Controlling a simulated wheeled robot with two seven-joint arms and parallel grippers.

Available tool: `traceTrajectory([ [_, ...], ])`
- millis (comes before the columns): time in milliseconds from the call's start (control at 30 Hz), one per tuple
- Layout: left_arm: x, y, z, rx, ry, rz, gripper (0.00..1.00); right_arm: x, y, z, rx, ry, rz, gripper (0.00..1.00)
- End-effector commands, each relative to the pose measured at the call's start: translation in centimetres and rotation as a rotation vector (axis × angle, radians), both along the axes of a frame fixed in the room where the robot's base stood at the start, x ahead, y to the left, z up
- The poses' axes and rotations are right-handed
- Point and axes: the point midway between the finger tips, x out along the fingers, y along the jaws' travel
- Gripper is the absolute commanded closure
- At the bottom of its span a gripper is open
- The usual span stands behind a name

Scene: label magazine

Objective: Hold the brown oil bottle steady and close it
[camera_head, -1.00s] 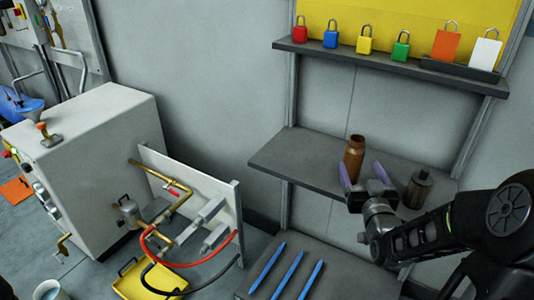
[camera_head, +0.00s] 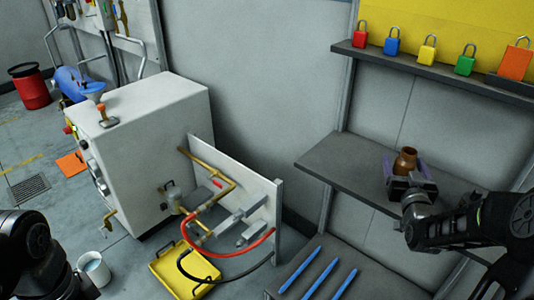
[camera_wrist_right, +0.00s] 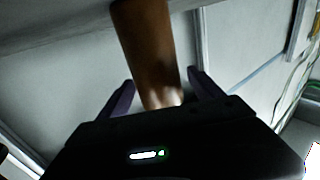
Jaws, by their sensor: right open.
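The brown oil bottle (camera_head: 405,161) stands on the middle grey shelf, its narrow neck up; I can make out no cap on it. My right gripper (camera_head: 407,170) is open, with a purple finger on either side of the bottle. In the right wrist view the bottle (camera_wrist_right: 148,50) reaches down between the two fingers of the right gripper (camera_wrist_right: 165,90), with gaps beside it. My left arm shows at the lower left edge of the head view, but its gripper is out of the picture.
The middle shelf (camera_head: 340,165) is clear left of the bottle. Above it, a shelf (camera_head: 400,66) holds several coloured padlocks. Blue rods (camera_head: 300,273) lie on the lower surface. A grey cabinet (camera_head: 150,130) with pipes and hoses, a yellow tray (camera_head: 165,270) and a cup (camera_head: 92,268) are left.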

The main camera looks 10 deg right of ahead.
Motion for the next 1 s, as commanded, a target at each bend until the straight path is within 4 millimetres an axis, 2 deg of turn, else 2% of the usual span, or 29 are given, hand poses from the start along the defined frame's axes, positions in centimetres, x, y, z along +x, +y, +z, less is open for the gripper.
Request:
traceTrajectory([
  [100, 0.0, 0.0, 0.2, 0.000, 0.000, 0.000, 1.00, 1.5, -0.5, 0.0, 0.000, 0.001, 0.001, 0.24],
  [200, 0.0, 0.0, 0.2, 0.000, 0.000, 0.000, 1.00, 2.1, -0.8, 0.0, 0.001, 0.000, 0.000, 0.24],
  [800, 0.0, 0.0, 0.2, 0.000, 0.000, 0.000, 1.00, 2.2, -0.8, 0.0, 0.000, 0.000, 0.000, 0.24],
  [1000, 0.0, 0.0, 0.2, 0.000, 0.000, 0.000, 1.00, 2.2, -0.8, 0.0, 0.000, 0.000, 0.000, 0.40],
])
